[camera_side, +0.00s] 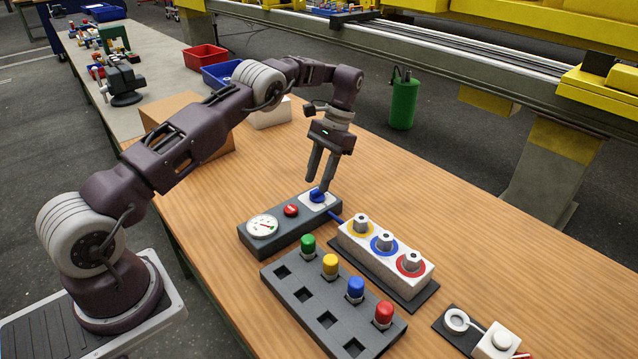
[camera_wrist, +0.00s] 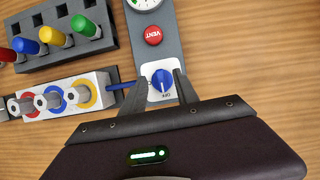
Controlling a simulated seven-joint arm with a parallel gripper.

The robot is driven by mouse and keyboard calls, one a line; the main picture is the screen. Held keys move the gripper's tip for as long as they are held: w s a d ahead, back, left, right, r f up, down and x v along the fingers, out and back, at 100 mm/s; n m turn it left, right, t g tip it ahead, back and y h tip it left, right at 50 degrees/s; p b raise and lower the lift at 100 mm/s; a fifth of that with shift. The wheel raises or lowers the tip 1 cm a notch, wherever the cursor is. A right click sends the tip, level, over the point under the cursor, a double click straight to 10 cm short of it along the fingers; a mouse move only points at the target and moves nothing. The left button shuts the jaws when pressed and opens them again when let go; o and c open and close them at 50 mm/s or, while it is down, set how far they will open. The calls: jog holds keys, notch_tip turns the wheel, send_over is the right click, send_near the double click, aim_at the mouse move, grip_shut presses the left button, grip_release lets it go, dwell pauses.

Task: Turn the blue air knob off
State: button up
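The blue air knob (camera_wrist: 162,81) sits on a white plate at one end of a dark grey panel (camera_wrist: 152,22). A white pointer line shows on the knob in the wrist view, with lettering on the plate that is too small to read surely. The knob (camera_side: 317,195) also shows in the side view, at the panel's far right end. My gripper (camera_wrist: 158,84) is open, with one finger on each side of the knob. The fingertips (camera_side: 322,186) are down at knob height in the side view; I cannot tell whether they touch it.
The panel also carries a red VENT button (camera_wrist: 153,36) and a round gauge (camera_side: 262,226). A white block with ringed sockets (camera_side: 388,258) stands close to the right. A dark rack with coloured plugs (camera_side: 318,308) is in front. Bare wooden table lies behind the knob.

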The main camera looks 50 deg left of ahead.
notch_tip(320, 180, up, 8)
jog(key=shift+f, duration=0.1)
notch_tip(320, 180, up, 10)
jog(key=t, duration=0.2)
send_over(320, 206)
jog(key=s+d+r+t, duration=0.3)
jog(key=s+d+r, duration=0.1)
jog(key=s+r, duration=0.35)
jog(key=s+d+r+t, duration=0.2)
jog(key=s+d+r, duration=0.2)
jog(key=s, duration=0.6)
jog(key=s+d+f+t, duration=0.1)
jog(key=s+f, duration=0.2)
jog(key=s, duration=0.3)
jog(key=s+d+f+t, duration=0.2)
jog(key=s+f, duration=0.1)
jog(key=s, duration=0.4)
jog(key=shift+d+f, duration=0.3)
jog(key=shift+f, duration=0.1)
